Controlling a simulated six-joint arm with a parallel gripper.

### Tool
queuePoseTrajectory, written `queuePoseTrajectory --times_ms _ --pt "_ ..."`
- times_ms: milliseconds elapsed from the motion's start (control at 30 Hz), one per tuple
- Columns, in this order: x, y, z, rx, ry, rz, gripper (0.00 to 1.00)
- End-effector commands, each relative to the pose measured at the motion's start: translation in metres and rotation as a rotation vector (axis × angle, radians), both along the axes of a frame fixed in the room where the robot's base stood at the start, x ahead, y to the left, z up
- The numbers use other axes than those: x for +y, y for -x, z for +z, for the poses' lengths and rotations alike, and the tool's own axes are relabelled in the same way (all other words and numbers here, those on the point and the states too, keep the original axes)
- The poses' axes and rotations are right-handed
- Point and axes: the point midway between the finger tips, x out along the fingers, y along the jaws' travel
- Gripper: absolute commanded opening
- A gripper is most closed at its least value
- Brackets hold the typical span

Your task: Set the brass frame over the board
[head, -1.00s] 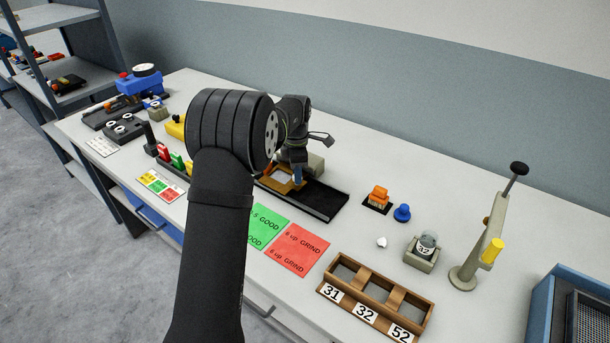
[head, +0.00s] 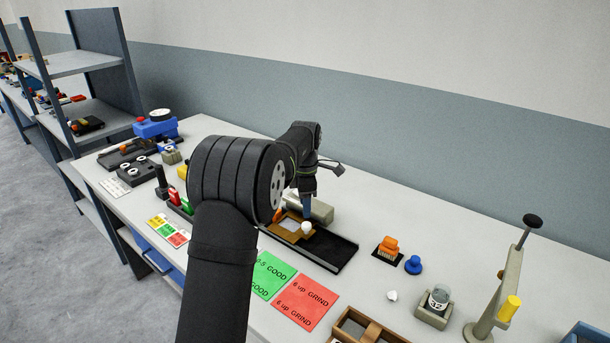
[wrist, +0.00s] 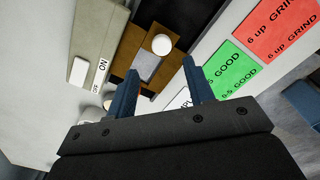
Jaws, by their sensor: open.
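The brass frame (head: 281,227) lies flat at the left part of the long black board (head: 334,250), with a pale grey square showing through its opening. A white round knob (head: 306,228) stands on its right side. The wrist view shows the frame (wrist: 142,83) and knob (wrist: 162,44) beyond my fingertips. My gripper (head: 307,208) is above and close to the frame. Its two blue fingers (wrist: 160,80) are apart with nothing held between them. My arm hides part of the board's left end, and I cannot tell how exactly the frame is seated.
A grey block (head: 320,211) stands right behind the frame. Green (head: 267,274) and red (head: 305,302) cards lie in front.

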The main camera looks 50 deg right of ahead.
Motion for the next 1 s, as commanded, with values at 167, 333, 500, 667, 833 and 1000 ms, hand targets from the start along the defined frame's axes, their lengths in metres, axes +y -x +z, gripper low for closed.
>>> queuePoseTrajectory --times_ms 167,333,500,667,833,1000 --pt "-0.001 -0.001 0.047 -0.003 0.004 0.000 0.48" --pt "0.000 -0.001 0.081 -0.002 0.004 0.000 0.48" --pt "0.000 -0.001 0.103 -0.001 0.003 0.001 0.48" --pt "0.000 -0.001 0.110 -0.001 0.001 0.001 0.48" --pt "0.000 -0.001 0.110 -0.001 0.001 0.001 0.48" --pt "0.000 -0.001 0.110 -0.001 0.001 0.001 0.48"
